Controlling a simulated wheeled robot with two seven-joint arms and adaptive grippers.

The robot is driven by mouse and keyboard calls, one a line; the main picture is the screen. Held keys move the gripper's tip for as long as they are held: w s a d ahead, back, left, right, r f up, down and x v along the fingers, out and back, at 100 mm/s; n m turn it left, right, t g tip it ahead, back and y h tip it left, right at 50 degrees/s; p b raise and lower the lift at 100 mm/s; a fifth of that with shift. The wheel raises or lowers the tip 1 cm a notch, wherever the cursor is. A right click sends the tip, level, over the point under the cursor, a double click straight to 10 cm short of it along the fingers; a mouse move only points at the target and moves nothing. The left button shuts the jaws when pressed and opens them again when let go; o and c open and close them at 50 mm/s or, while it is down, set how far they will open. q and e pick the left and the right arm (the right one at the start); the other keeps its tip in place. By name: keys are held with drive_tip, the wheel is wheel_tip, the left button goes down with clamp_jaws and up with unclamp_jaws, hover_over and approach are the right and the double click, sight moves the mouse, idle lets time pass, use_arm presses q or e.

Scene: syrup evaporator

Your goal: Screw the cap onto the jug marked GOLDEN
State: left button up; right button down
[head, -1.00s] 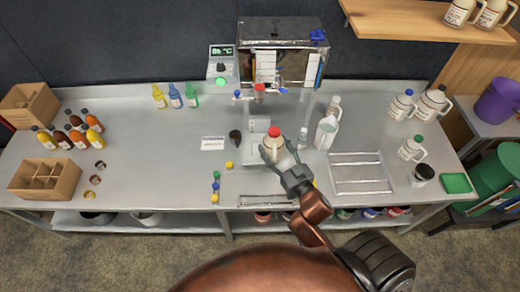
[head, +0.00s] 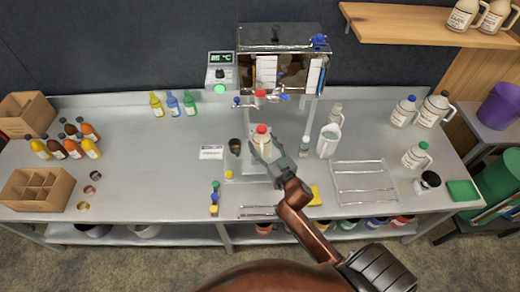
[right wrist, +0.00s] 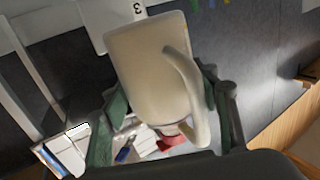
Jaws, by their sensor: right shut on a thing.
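My right gripper (head: 263,154) is shut on a cream jug (head: 261,144) with a red cap (head: 262,128) at its top, in front of the evaporator (head: 283,70). In the right wrist view the jug (right wrist: 150,65) fills the space between the green fingers, its handle to the right. Red shows beyond its neck (right wrist: 172,140). The jug's label is turned away, so I cannot tell whether it is marked GOLDEN, nor how tightly the cap sits. Other jugs stand at the right: one blue-capped (head: 403,112), one green-capped (head: 417,156). My left gripper is not in view.
A red-handled valve (head: 260,98) is just behind the held jug. The left-middle bench is clear.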

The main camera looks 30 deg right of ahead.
drive_tip(key=shift+w+f, duration=0.1)
drive_tip(key=shift+w, duration=0.15)
drive_tip(key=shift+w+f, duration=0.1)
drive_tip(key=shift+f, duration=0.1)
drive_tip(key=shift+w+d+f+b, duration=0.15)
drive_tip(key=shift+f+b, duration=0.35)
drive_tip(key=shift+f, duration=0.4)
drive_tip(key=shift+w+a+f+b, duration=0.15)
drive_tip(key=shift+f+b, duration=0.3)
drive_tip(key=shift+f, duration=0.45)
drive_tip(key=shift+d+f, duration=0.1)
drive_tip(key=shift+f, duration=0.25)
drive_tip(key=c, duration=0.8)
unclamp_jaws()
drive_tip(key=shift+f, duration=0.1)
